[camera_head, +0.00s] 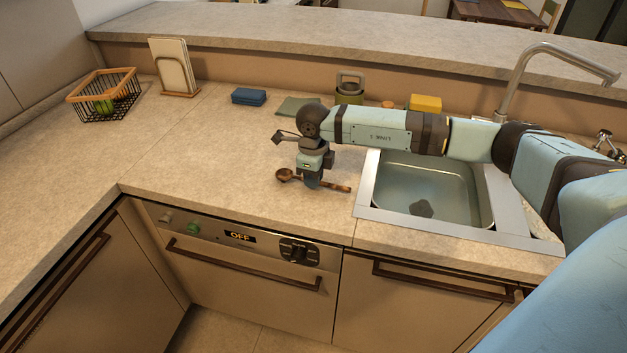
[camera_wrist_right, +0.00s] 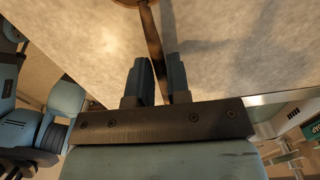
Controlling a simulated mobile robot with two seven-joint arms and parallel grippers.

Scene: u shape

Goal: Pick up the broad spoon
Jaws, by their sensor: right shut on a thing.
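The broad spoon (camera_head: 337,187) is brown and wooden, with its bowl to the left and its handle to the right, at the counter left of the sink in the head view. My right gripper (camera_head: 312,182) points down over it and is shut on the handle. In the right wrist view the spoon's handle (camera_wrist_right: 151,45) runs between the two fingers of my right gripper (camera_wrist_right: 160,82), with part of the bowl at the top edge. I cannot tell whether the spoon touches the counter. My left gripper is not in view.
The sink (camera_head: 425,190) with its tall faucet (camera_head: 515,80) lies to the right. Behind are a blue block (camera_head: 249,97), a green mat (camera_head: 297,107), a green container (camera_head: 350,90) and a yellow block (camera_head: 425,103). A wire basket (camera_head: 103,95) stands far left. The left counter is clear.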

